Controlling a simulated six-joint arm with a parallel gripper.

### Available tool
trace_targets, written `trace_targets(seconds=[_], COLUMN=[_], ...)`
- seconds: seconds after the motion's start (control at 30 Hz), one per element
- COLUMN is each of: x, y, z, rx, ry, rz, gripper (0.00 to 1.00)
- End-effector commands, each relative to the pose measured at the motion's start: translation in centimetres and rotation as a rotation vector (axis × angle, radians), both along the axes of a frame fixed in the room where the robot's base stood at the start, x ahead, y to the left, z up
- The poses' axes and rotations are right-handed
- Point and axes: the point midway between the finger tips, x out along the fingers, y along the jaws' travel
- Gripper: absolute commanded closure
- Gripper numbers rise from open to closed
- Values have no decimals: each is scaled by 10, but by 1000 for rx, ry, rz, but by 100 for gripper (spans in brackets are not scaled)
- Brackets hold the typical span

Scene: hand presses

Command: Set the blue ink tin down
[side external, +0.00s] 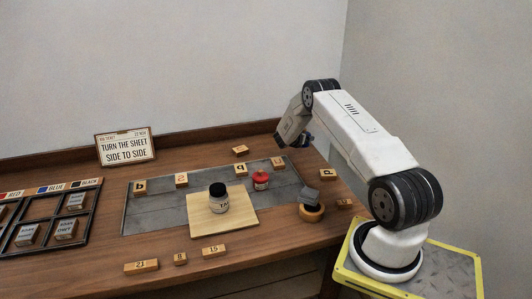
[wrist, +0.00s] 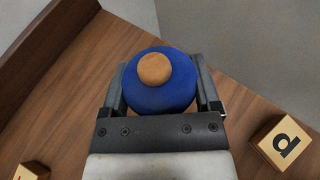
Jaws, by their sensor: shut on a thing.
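The blue ink tin (wrist: 160,97) has a round blue body with a tan knob on top. It sits between the two fingers of my gripper (wrist: 160,92) in the wrist view, and the gripper is shut on it. In the side external view my gripper (side external: 304,139) is over the back right part of the bench, with only a small dark blue bit of the tin (side external: 309,138) showing. The tin's underside is hidden, and its height above the bench is hard to tell.
A red tin (side external: 261,180) and a black-lidded jar (side external: 218,198) on a pale board (side external: 235,222) stand on the grey plate (side external: 150,213). A grey block on a wooden round (side external: 312,212) stands right. Lettered blocks lie around, one (wrist: 284,142) near the gripper. A type rack (side external: 88,222) is left.

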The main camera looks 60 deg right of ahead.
Motion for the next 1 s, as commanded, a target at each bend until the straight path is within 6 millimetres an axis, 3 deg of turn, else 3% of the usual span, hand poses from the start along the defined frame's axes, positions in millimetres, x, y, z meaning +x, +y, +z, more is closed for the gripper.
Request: trace_targets(seconds=[0.3,0.8,1.0], x=[11,15,17], y=[-13,-17,-19], z=[-19,-25,-41], rx=[-1,-2,0], ry=[-2,-1,-1], rz=[-1,1,0], gripper=[99,99,99])
